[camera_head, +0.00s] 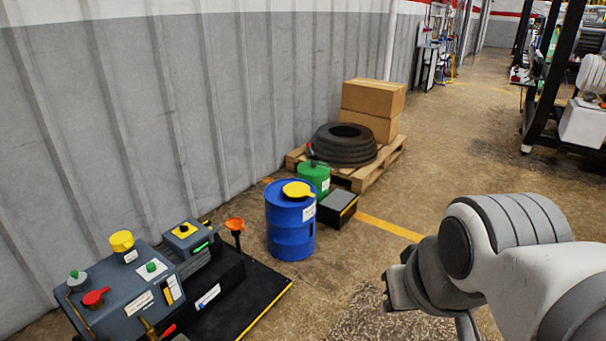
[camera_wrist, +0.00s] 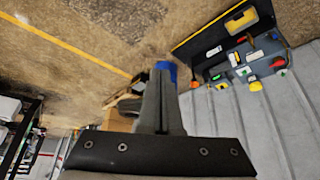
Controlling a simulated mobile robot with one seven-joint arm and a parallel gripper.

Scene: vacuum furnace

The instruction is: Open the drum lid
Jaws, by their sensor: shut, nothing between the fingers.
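The blue drum (camera_head: 290,228) stands upright on the floor near the wall in the head view. A yellow lid (camera_head: 298,190) lies over part of its top, with a tab pointing right. In the wrist view, which is upside down, part of the blue drum (camera_wrist: 168,68) shows behind the fingertips, and the lid is not visible there. My gripper (camera_wrist: 160,82) is shut and empty. In the head view its dark end is at lower right, to the right of the drum and apart from it.
A green can (camera_head: 314,178) and a dark box (camera_head: 338,208) stand close beside the drum. Behind are a pallet (camera_head: 380,168) with a tire (camera_head: 345,147) and cardboard boxes (camera_head: 372,100). A grey machine (camera_head: 120,290) on a black base is left. Floor to the right is open.

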